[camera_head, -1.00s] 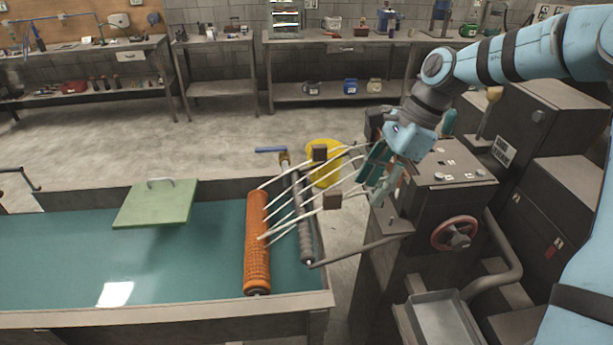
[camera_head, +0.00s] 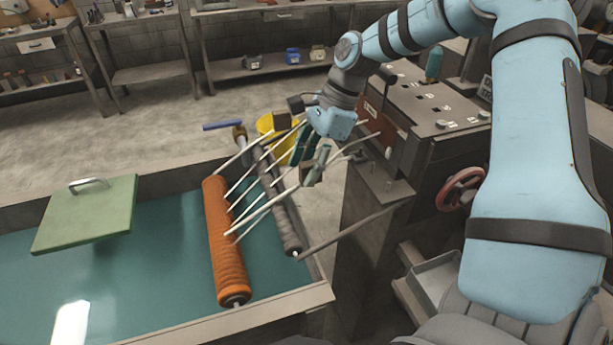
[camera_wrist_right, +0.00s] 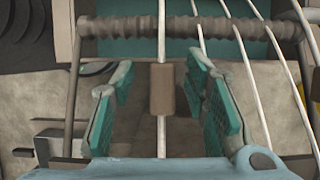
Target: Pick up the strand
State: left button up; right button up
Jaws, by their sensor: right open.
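Several white strands (camera_head: 252,209) run from the orange roller (camera_head: 225,250) over the grey ribbed roller (camera_head: 284,220) toward the upper right. My right gripper (camera_head: 310,164) is open at the right ends of the strands. In the right wrist view its green-padded fingers (camera_wrist_right: 165,108) stand on either side of one strand (camera_wrist_right: 162,42) and a brown block (camera_wrist_right: 161,90) on that strand. Neither finger appears to touch the block. Other strands pass right of the fingers. Another brown block (camera_head: 282,120) shows in the head view. My left gripper is not in view.
The teal-bottomed tank (camera_head: 150,270) lies at left, with a green lid (camera_head: 85,215) above it. A grey machine with a red handwheel (camera_head: 458,189) stands right of the gripper. A yellow container (camera_head: 265,124) is behind the strands.

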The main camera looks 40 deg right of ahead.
jog(key=x, duration=0.3)
jog(key=shift+w+f, duration=0.15)
jog(key=shift+f, duration=0.25)
grip_shut()
jog(key=shift+r, duration=0.2)
notch_tip(320, 180, up, 9)
jog(key=shift+f, duration=0.1)
notch_tip(320, 180, up, 4)
jog(key=shift+r+p, duration=0.2)
jog(key=shift+p, duration=0.85)
notch_tip(320, 180, up, 6)
jog(key=p, duration=0.6)
send_over(300, 182)
jog(key=r+p, duration=0.5)
jog(key=shift+d+r, duration=0.1)
jog(key=shift+d, duration=0.15)
